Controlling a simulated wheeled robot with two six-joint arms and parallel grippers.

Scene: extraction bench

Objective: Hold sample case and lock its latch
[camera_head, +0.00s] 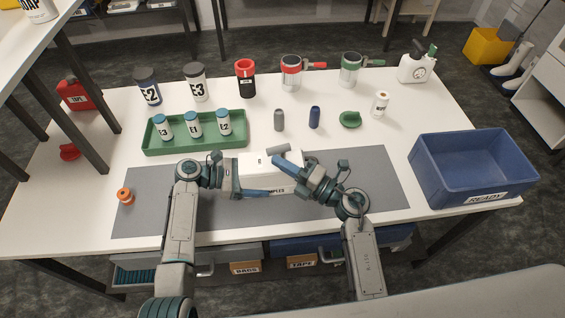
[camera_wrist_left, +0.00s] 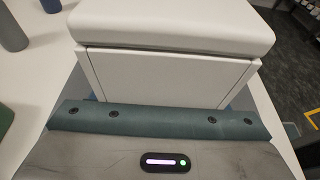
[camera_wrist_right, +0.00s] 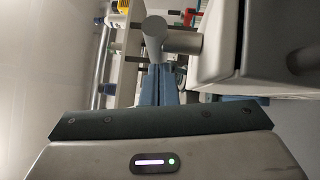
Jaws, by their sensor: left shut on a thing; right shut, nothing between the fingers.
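The white sample case (camera_head: 256,164) stands on the grey mat, a dark label partly visible on its front. It fills the upper part of the left wrist view (camera_wrist_left: 170,70), with its lid down on the body. My left gripper (camera_head: 258,178) is shut on the case from its left end, one blue finger across the front. A grey cylindrical piece (camera_head: 279,149), apparently the latch, sticks out at the case's far side; it also shows in the right wrist view (camera_wrist_right: 170,38). My right gripper (camera_head: 281,163) is shut and empty, its blue fingers (camera_wrist_right: 160,85) close to that piece. Contact is unclear.
A green tray (camera_head: 187,150) with several labelled jars stands behind left. A blue READY bin (camera_head: 472,198) is at right. An orange-capped item (camera_head: 126,196) lies on the mat's left. Bottles and canisters line the back. The mat's right part is clear.

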